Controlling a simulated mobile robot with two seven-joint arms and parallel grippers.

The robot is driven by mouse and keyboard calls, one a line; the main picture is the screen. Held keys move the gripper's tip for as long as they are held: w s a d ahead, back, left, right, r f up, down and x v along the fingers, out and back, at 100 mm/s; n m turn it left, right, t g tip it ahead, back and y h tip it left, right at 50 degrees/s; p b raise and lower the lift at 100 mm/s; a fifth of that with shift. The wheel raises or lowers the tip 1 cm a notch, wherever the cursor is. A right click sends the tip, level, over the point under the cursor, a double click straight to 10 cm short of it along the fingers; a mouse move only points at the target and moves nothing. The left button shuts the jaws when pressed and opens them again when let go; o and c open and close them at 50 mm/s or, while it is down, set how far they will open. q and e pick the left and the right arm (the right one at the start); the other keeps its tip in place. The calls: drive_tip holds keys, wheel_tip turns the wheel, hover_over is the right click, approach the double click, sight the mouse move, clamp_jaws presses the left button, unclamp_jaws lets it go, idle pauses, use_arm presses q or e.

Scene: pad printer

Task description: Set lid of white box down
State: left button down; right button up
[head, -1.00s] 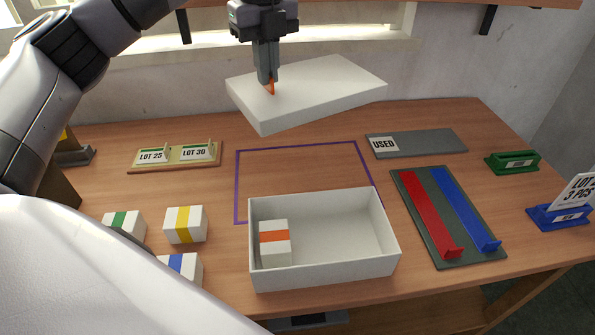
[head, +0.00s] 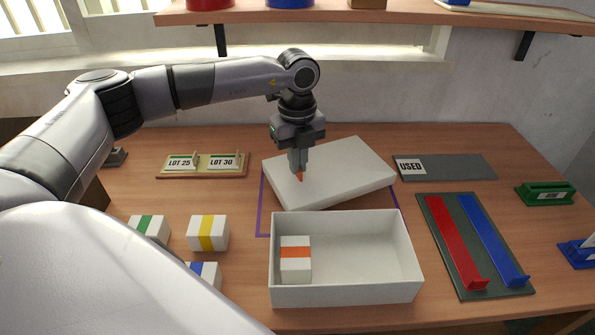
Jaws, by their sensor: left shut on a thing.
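The white lid (head: 342,172) is a flat slab behind the open white box, over the purple outlined area (head: 262,213) of the table. It hides most of that outline. My left gripper (head: 299,177) points down at the lid's left part and is shut on it. The lid is turned a little against the outline, and I cannot tell whether it touches the table. The white box (head: 346,289) stands open in front, with one white block with an orange band (head: 295,262) inside at the left. My right gripper is not in view.
White blocks with green, yellow (head: 208,233) and blue bands stand at the left. The lot card holder (head: 204,172) is behind them. The grey USED plate (head: 455,168) and a dark tray with red and blue strips (head: 474,280) lie to the right. A shelf (head: 400,13) hangs above.

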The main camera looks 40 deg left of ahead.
use_arm(q)
drive_tip(key=shift+f, duration=1.7)
drive_tip(key=shift+f, duration=0.15)
drive_tip(key=c, duration=1.3)
unclamp_jaws()
wheel_tip(320, 180, up, 12)
drive_tip(key=shift+r, duration=0.2)
drive_tip(key=shift+s, duration=0.1)
